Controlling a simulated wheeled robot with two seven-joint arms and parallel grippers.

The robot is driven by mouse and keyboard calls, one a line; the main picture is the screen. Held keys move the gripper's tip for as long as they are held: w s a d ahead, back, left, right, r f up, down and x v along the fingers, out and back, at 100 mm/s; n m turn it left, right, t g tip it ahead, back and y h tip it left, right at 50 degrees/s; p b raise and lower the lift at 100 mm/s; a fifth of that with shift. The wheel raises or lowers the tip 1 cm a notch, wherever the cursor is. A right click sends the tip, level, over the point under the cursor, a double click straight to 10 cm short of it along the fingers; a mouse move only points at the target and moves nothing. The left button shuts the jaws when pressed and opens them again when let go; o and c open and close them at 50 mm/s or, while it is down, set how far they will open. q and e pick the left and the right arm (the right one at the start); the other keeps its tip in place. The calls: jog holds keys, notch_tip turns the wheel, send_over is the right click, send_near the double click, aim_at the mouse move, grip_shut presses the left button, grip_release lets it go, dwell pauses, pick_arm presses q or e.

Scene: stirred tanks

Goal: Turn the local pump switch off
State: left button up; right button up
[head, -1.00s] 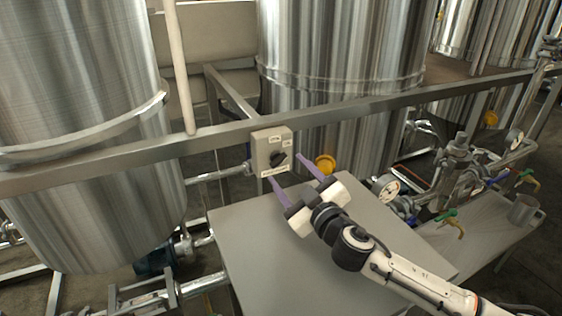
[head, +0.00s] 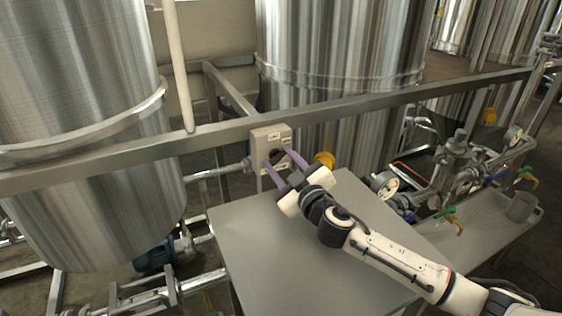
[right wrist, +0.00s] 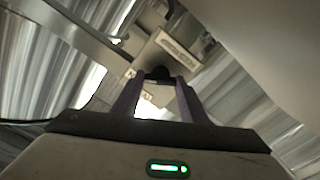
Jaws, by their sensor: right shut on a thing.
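The local pump switch is a grey box (head: 262,135) with a dark rotary knob, fixed at the metal rail in the middle of the head view. In the right wrist view the black knob (right wrist: 158,73) sits between my fingertips, with the box (right wrist: 172,55) and its labels behind it. My right gripper (head: 276,157) reaches the front of the box, its purple fingers shut on the knob. The fingers partly hide the knob in the head view, so its exact setting cannot be told. My left gripper is not in view.
A grey metal table (head: 250,250) lies below my right arm and is bare. The rail (head: 350,106) runs across in front of large steel tanks (head: 340,50). Gauges and valves (head: 450,175) stand at the right.

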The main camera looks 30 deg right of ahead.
jog(key=shift+n, duration=0.4)
jog(key=shift+n+p, duration=0.4)
jog(key=shift+n, duration=0.7)
jog(key=n, duration=0.2)
jog(key=shift+n+p, duration=0.3)
jog(key=n+p, duration=0.1)
jog(key=n, duration=0.2)
jog(key=shift+a+f+n, duration=0.1)
jog(key=shift+f+n, duration=0.05)
jog(key=shift+n, duration=1.45)
jog(key=o, duration=1)
jog(key=shift+o, duration=0.2)
jog(key=shift+s, duration=0.1)
